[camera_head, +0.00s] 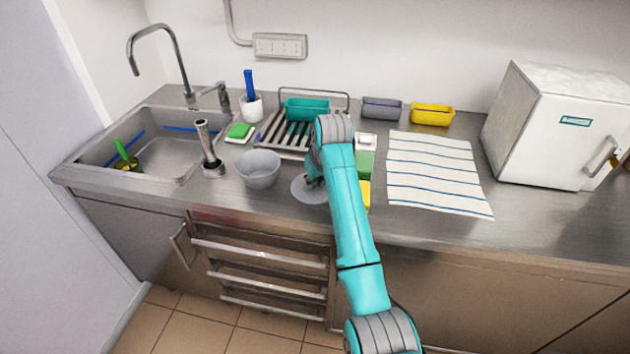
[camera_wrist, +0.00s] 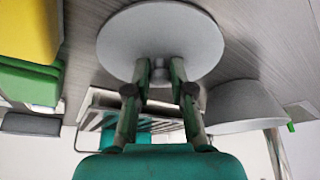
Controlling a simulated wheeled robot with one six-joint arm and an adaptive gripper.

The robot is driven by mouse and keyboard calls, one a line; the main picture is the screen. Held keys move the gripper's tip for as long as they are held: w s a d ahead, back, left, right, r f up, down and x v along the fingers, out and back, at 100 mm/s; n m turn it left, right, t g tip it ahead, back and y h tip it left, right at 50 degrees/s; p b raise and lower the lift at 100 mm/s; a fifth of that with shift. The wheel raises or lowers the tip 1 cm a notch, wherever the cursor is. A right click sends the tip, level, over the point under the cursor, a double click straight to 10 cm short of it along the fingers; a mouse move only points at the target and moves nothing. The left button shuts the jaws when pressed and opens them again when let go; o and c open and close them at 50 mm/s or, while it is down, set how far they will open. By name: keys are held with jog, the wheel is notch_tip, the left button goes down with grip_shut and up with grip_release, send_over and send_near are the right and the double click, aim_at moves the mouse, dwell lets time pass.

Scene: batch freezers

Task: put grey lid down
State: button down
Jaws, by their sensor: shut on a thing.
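The grey lid (camera_head: 306,193) is a flat round disc over the steel counter, just right of the grey bowl (camera_head: 259,169). My gripper (camera_head: 314,179) is above the lid, pointing down, partly hidden by my arm. In the wrist view the lid (camera_wrist: 160,30) fills the top middle. My gripper (camera_wrist: 160,72) is shut on the small knob at its centre. The lid looks level and close to the counter; I cannot tell whether it touches. The grey bowl (camera_wrist: 240,105) also shows beside it in the wrist view.
Yellow (camera_head: 364,194) and green (camera_head: 365,165) containers stand close right of my gripper. The dish rack (camera_head: 276,130) with a teal container (camera_head: 307,109) is behind. A striped towel (camera_head: 432,170) lies right. Bare counter (camera_head: 255,204) lies in front of the bowl.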

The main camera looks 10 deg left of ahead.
jog(key=shift+f, duration=0.1)
jog(key=c, duration=1)
grip_release()
jog(key=v, duration=1.2)
